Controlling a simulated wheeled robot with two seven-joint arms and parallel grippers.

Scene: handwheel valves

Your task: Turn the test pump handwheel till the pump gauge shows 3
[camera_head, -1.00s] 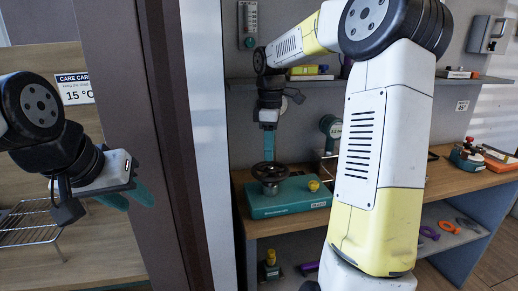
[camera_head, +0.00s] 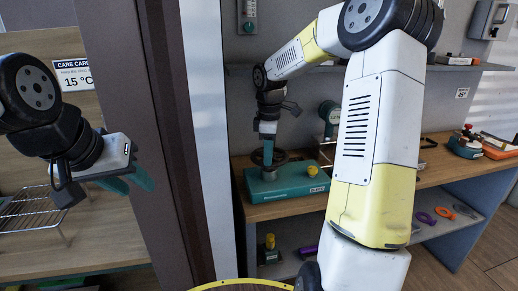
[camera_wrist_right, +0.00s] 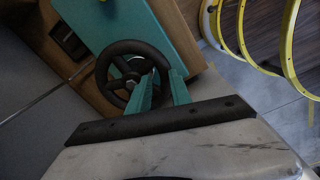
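The test pump is a teal box (camera_head: 290,187) on the wooden bench, with a dark handwheel (camera_head: 259,157) on top. In the right wrist view the handwheel (camera_wrist_right: 100,70) is a black spoked ring beside the teal body (camera_wrist_right: 95,25). My right gripper (camera_head: 268,154) points down at the wheel. In its wrist view the two teal fingers (camera_wrist_right: 161,88) are apart, at the near right side of the rim; I cannot tell whether they touch it. My left gripper (camera_head: 128,183) is open and empty at the left. I cannot make out a readable pump gauge.
A red-and-teal device (camera_head: 465,145) is at the bench's right. A wire rack (camera_head: 25,212) lies left of the dark post. Yellow hoops (camera_wrist_right: 265,40) show in the wrist view.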

